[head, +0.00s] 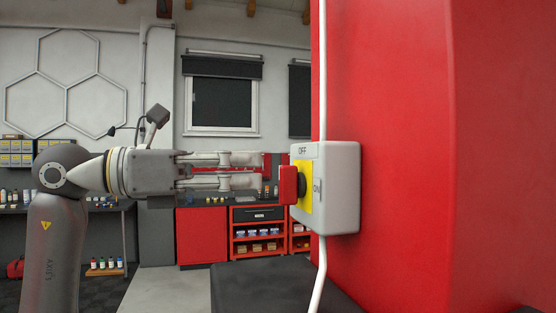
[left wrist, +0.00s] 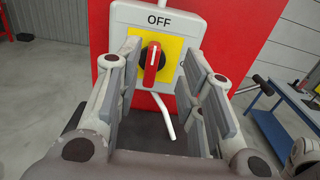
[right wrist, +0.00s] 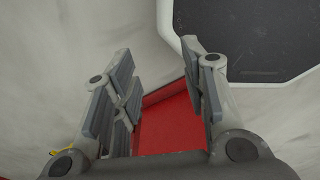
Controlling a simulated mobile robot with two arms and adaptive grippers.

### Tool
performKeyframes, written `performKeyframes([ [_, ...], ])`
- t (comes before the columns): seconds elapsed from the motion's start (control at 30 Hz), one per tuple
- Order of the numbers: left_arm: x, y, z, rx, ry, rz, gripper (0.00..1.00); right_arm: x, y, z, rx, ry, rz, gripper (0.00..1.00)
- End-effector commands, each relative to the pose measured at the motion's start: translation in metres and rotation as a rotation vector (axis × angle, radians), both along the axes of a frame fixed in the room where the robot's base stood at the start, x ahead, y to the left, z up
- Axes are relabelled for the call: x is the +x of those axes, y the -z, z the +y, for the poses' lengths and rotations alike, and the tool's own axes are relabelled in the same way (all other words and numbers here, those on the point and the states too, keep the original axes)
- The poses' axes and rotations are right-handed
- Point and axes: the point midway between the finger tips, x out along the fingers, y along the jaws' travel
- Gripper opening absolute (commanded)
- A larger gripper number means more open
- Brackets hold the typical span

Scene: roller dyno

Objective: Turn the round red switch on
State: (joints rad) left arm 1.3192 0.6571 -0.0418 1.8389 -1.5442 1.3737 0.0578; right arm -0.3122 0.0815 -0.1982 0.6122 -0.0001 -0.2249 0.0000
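The round switch has a red handle (head: 288,185) on a black base and a yellow plate (head: 303,187), set on a light grey box (head: 340,190) marked OFF and ON. In the left wrist view the red handle (left wrist: 152,62) stands nearly upright, its upper end toward OFF; the ON label is mostly hidden by a finger. My left gripper (head: 264,171) is level and faces the switch. Its open fingers lie either side of the handle's line, tips close to it, with gaps on both sides. My right gripper (right wrist: 167,62) is open and empty, seen only in its own wrist view.
The box is fixed to a tall red column (head: 420,150), with a white pipe (head: 322,80) running above and below it. A dark flat surface (head: 270,290) lies below. Red shelves (head: 258,238) stand at the back. A blue table (left wrist: 290,125) stands at the right.

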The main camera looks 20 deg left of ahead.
Motion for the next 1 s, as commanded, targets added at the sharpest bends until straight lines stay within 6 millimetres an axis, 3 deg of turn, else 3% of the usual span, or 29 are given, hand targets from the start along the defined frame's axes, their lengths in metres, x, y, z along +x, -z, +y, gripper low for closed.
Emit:
performKeyframes([
  [0.17,0.018,-0.002,-0.028,0.000,0.005,0.002,0.36,-0.010,-0.015,0.000,0.000,-0.001,0.013,0.40],
  [0.3,0.028,-0.001,-0.041,0.000,0.002,0.004,0.36,0.009,-0.021,0.001,0.002,-0.002,-0.015,0.40],
  [0.47,0.032,0.000,-0.046,0.001,0.000,0.003,0.36,0.031,-0.024,0.004,0.008,-0.003,-0.050,0.40],
  [0.7,0.032,0.001,-0.047,0.001,0.000,0.003,0.36,0.023,-0.023,0.004,0.007,-0.002,-0.036,0.40],
  [1.0,0.032,0.001,-0.046,0.000,0.000,0.002,0.00,0.007,-0.022,0.004,0.005,-0.001,-0.013,0.40],
])
